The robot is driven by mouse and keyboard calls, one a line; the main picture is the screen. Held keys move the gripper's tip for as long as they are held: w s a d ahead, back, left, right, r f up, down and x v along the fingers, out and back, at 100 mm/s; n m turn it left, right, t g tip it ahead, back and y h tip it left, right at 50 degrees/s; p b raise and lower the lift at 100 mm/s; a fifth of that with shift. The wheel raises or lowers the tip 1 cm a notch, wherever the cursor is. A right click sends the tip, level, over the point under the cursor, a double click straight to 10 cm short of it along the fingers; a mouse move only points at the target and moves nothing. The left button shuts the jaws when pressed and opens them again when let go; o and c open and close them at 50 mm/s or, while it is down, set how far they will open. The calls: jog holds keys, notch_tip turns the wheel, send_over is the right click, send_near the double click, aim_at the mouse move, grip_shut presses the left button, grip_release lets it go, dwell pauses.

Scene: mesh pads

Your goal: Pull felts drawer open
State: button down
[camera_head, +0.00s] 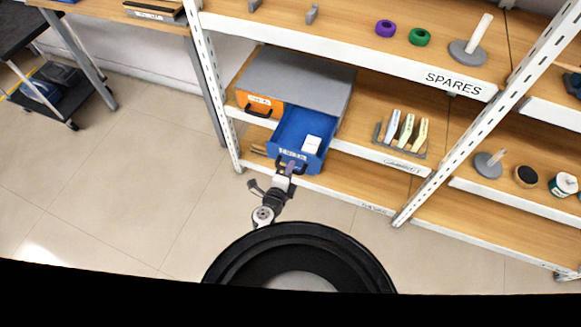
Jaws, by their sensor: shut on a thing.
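A grey cabinet (300,72) stands on the middle shelf, with an orange drawer front (258,104) at the left and a blue drawer (306,131) at the right. The blue drawer is pulled out, and a white block (312,144) lies inside it. Its label is too small to read, so I cannot tell whether it says felts. My gripper (289,168) is at the front of the blue drawer, shut on its dark handle, which is partly hidden by the fingers. The orange drawer is shut, with its black handle showing.
A shelf upright (214,85) stands left of the cabinet. A rack with several upright pieces (402,132) stands right of the drawer. Spools (419,37) lie on the upper shelf. The floor (150,170) at the left is clear, with a dark cart (45,60) beyond.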

jog(key=shift+s, duration=0.25)
jog(key=c, duration=1.8)
grip_release()
jog(key=shift+o, duration=0.2)
jog(key=shift+s, duration=0.1)
